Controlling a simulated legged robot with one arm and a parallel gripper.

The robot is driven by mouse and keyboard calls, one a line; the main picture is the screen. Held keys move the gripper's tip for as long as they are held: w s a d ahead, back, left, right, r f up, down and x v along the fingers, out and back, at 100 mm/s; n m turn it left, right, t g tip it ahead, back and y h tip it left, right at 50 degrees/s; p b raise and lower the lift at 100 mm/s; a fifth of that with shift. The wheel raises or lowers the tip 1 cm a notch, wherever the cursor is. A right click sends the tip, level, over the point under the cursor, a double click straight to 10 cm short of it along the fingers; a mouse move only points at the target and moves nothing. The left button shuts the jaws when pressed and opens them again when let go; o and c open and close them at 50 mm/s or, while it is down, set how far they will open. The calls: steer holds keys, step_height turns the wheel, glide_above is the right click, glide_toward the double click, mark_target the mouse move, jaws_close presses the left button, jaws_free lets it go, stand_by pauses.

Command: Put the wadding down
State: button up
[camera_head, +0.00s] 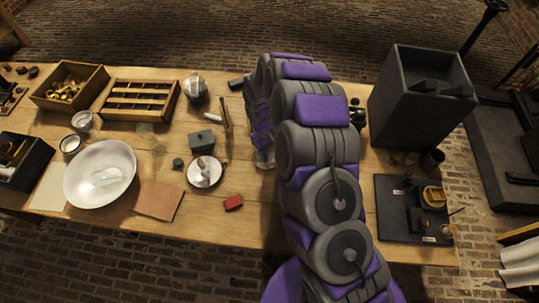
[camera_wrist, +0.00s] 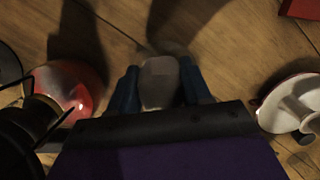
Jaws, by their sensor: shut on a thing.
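In the wrist view my gripper (camera_wrist: 161,88) is shut on a pale grey-white lump, which I take to be the wadding (camera_wrist: 159,80). The lump sits between the two dark blue fingers, over the wooden table. I cannot tell whether it touches the wood. In the head view my arm reaches over the middle of the table (camera_head: 240,227) and largely hides the gripper and what it holds.
A white dish with a red rim (camera_wrist: 292,102) is right of the gripper in the wrist view; a red rounded object (camera_wrist: 72,84) is left. A tall dark box (camera_head: 415,110) stands right of my arm.

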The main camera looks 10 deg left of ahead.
mark_target(270, 157)
steer(key=shift+f, duration=1.2)
steer(key=shift+f, duration=0.45)
steer(key=o, duration=0.9)
steer(key=shift+o, duration=0.2)
steer(key=r, duration=0.4)
steer(key=w+a+r+p, duration=0.1)
steer(key=r, duration=0.7)
steer(key=shift+w+a+r+p, duration=0.25)
steer(key=shift+w+a+p, duration=0.1)
steer(key=shift+w, duration=0.05)
steer(key=shift+r, duration=0.1)
